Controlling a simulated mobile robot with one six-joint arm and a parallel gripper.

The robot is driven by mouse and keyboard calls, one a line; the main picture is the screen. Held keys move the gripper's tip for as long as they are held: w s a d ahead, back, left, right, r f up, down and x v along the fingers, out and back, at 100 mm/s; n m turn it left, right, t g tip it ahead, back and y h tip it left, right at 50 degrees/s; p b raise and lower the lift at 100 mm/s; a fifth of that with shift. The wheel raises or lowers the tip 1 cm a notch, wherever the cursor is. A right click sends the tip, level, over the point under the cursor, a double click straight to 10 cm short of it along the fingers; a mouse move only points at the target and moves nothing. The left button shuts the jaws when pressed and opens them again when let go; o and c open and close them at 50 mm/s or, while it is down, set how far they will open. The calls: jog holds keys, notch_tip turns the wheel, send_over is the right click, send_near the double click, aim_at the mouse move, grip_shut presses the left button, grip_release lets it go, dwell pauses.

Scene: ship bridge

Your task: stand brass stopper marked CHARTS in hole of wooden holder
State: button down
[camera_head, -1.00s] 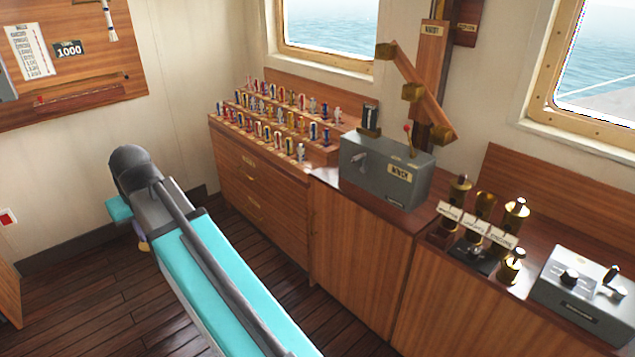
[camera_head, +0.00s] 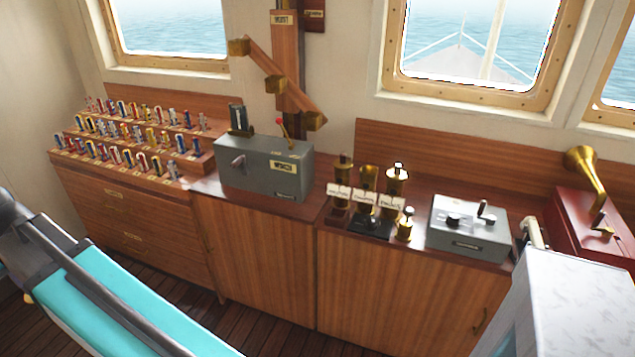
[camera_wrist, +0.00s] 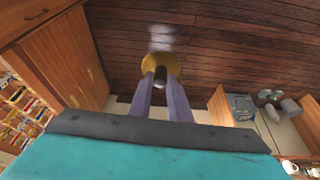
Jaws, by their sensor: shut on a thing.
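In the wrist view my gripper (camera_wrist: 161,84) is shut on a round brass piece (camera_wrist: 160,66), held over the dark plank floor. It looks like a brass stopper, but no CHARTS marking is readable on it. In the head view the gripper end is not clearly seen. On the counter, brass fittings (camera_head: 397,180) stand in a row behind small white label cards (camera_head: 365,197), whose words are too small to read. A dark wooden holder (camera_head: 338,214) seems to sit under the left card; its hole is not visible. My gripper is well away from this group.
A small brass stopper-like piece (camera_head: 405,226) stands at the row's right front. A grey winch box (camera_head: 264,168) is to the left, a grey control box (camera_head: 468,229) to the right. Flag racks (camera_head: 190,155) fill the left cabinet. A pale block (camera_head: 565,310) fills the lower right foreground.

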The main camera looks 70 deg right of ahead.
jog(key=shift+d, duration=0.1)
jog(key=shift+w+d, duration=0.1)
jog(key=shift+d, duration=0.2)
jog(key=s+d+f+m+g+h+p, duration=0.15)
jog(key=s+d+m, duration=0.3)
jog(key=d, duration=0.85)
jog(key=s+d+m+g+h+p, duration=0.1)
jog(key=s+d+m+p, duration=0.3)
jog(key=d, duration=1)
jog(key=s+d+m+g+h+p, duration=0.1)
jog(key=s+d+m+h, duration=0.3)
jog(key=d, duration=0.9)
jog(key=s+d+f+m+g+y+p, duration=0.1)
jog(key=s+d+m+g+p, duration=0.1)
jog(key=s+d+m, duration=0.5)
jog(key=s+d+f+m+g+y+p, duration=0.1)
jog(key=s+d+m, duration=0.5)
jog(key=s+d, duration=1.2)
jog(key=s+g+y+p, duration=0.1)
jog(key=s, duration=0.6)
jog(key=shift+f+m+p, duration=0.2)
jog(key=shift+m+p, duration=0.15)
jog(key=shift+d+f, duration=0.1)
jog(key=shift+f, duration=0.05)
jog(key=shift+w+f+b, duration=0.1)
jog(key=shift+f+b, duration=1.85)
jog(key=shift+f, duration=1.45)
